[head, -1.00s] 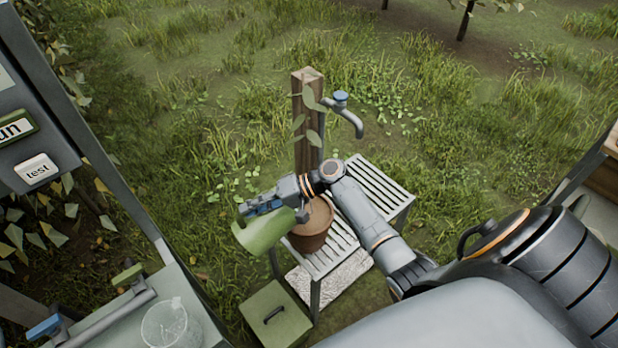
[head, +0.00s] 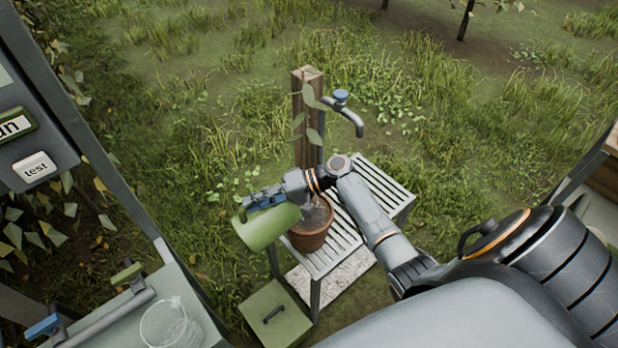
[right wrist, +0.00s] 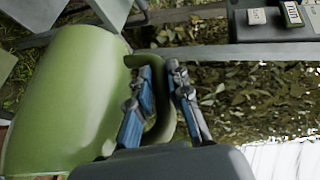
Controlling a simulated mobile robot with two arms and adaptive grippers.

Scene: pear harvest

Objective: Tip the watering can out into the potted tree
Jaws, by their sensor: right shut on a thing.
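The green watering can (head: 262,230) is tilted, with its pouring end toward the potted tree. My right gripper (head: 262,200) is shut on its handle. The right wrist view shows the can's body (right wrist: 65,95) at left and the blue-padded fingers (right wrist: 162,105) at the handle loop. The brown pot (head: 309,238) stands on the slatted bench, just right of the can. Pale streaks over the pot look like falling water, and the soil (head: 318,215) looks dark and grey. The tree's thin leafy stem (head: 311,128) rises behind my wrist, partly hidden. My left gripper is out of view.
The slatted bench (head: 380,180) has free room right of the pot. A wooden post (head: 306,90) with a blue-topped tap (head: 343,105) stands behind. A green box (head: 275,315) sits below. A glass jar (head: 168,325) stands on the left counter.

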